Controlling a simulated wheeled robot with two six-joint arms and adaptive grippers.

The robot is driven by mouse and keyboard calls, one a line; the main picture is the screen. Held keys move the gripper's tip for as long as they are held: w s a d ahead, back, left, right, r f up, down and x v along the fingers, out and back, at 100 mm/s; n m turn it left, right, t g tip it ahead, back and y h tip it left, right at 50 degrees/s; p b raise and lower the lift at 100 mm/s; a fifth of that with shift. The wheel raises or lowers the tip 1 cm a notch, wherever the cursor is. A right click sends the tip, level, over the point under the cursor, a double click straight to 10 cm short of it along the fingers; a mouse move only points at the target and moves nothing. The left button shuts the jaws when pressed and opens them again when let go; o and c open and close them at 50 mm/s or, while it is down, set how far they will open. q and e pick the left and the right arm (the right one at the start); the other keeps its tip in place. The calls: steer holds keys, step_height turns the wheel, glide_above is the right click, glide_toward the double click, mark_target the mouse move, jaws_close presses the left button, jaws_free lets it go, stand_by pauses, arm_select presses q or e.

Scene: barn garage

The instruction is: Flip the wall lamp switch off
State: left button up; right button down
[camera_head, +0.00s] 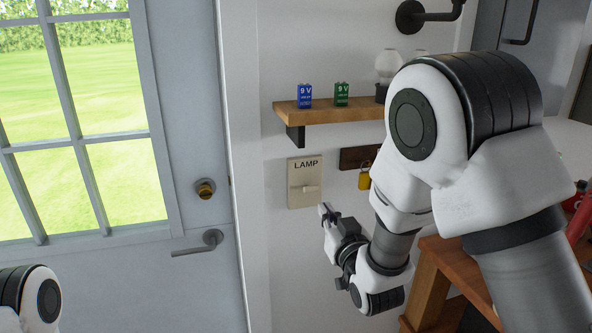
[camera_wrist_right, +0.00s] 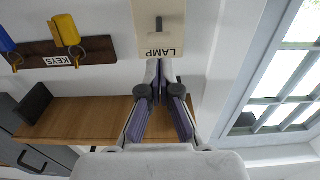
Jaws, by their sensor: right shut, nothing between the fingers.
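The lamp switch is a beige plate (camera_head: 305,197) marked LAMP on the white wall, below the shelf and right of the door. Its small toggle (camera_head: 305,188) sticks out from the plate. The plate also shows in the right wrist view (camera_wrist_right: 188,40), upside down, with its toggle (camera_wrist_right: 159,24) beyond my fingertips. My right gripper (camera_head: 326,212) is shut and empty, just below and right of the plate in the head view. In the wrist view its fingertips are at the LAMP lettering; I cannot tell whether they touch. My left gripper is out of view.
The door handle (camera_head: 198,244) is left; a wooden table (camera_head: 428,287) is lower right.

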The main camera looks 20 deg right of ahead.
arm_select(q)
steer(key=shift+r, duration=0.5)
arm_select(e)
steer(key=shift+t, duration=0.5)
step_height(320, 180, up, 5)
steer(key=shift+w, duration=0.1)
steer(key=r+p, duration=0.2)
steer(key=p, duration=0.3)
glide_above(311, 187)
steer(key=shift+f, duration=0.25)
steer(key=f, duration=0.1)
steer(key=s+f+p, duration=0.1)
steer(key=f, duration=0.1)
steer(key=shift+d+f, duration=0.1)
steer(key=shift+f, duration=0.05)
steer(key=shift+s+f+p, duration=0.15)
steer(key=shift+f+p, duration=0.15)
steer(key=shift+f, duration=0.25)
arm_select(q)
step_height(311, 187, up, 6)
